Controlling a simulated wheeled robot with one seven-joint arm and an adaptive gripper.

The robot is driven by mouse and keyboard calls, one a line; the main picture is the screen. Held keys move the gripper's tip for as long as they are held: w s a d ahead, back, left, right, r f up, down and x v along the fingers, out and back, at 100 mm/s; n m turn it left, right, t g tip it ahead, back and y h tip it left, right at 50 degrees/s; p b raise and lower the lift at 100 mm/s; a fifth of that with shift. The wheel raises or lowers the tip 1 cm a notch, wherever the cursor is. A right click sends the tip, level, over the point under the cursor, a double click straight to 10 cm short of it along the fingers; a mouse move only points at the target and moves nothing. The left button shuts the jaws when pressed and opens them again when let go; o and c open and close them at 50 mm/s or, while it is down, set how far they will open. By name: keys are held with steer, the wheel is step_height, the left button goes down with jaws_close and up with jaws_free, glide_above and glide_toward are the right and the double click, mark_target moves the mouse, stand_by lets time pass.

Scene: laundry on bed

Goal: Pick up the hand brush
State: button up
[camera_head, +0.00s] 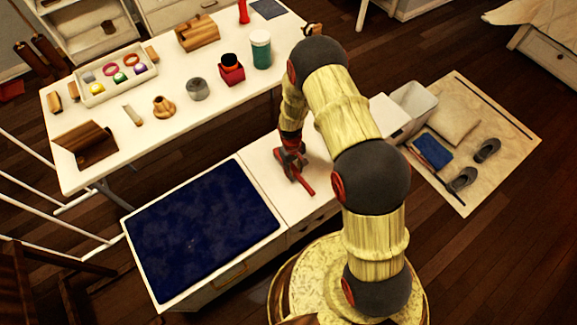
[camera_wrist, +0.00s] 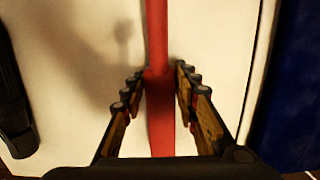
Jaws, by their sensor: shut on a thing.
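The hand brush shows as a long, narrow red bar (camera_wrist: 157,35) running between my fingers in the wrist view. In the head view its red end (camera_head: 306,186) shows just below my gripper (camera_head: 293,166), over the white cabinet top. My gripper (camera_wrist: 160,78) is shut on the red bar, with dark and wood-coloured fingers on both sides of it. The bristles cannot be made out. I cannot tell whether the brush touches the cabinet top or is just above it.
The white cabinet top (camera_head: 262,165) is otherwise mostly clear. A dark blue mat (camera_head: 205,228) lies to its left. A white table (camera_head: 185,140) with several small things stands behind. A white bin (camera_head: 413,108) is to the right. A dark thing (camera_wrist: 12,110) is at the wrist view's left edge.

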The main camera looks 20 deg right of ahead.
mark_target(295, 172)
jaws_close()
steer(key=shift+r, duration=0.1)
steer(key=shift+r, duration=0.2)
step_height(295, 172, up, 3)
steer(key=shift+r+p, duration=0.15)
steer(key=shift+p, duration=1.05)
steer(key=s+a+r+p, duration=0.1)
steer(key=s+r+p, duration=0.1)
steer(key=s+r, duration=0.2)
steer(key=s+r+p, duration=0.3)
steer(key=s+r, duration=0.2)
steer(key=s, duration=0.5)
steer(key=shift+a, duration=0.4)
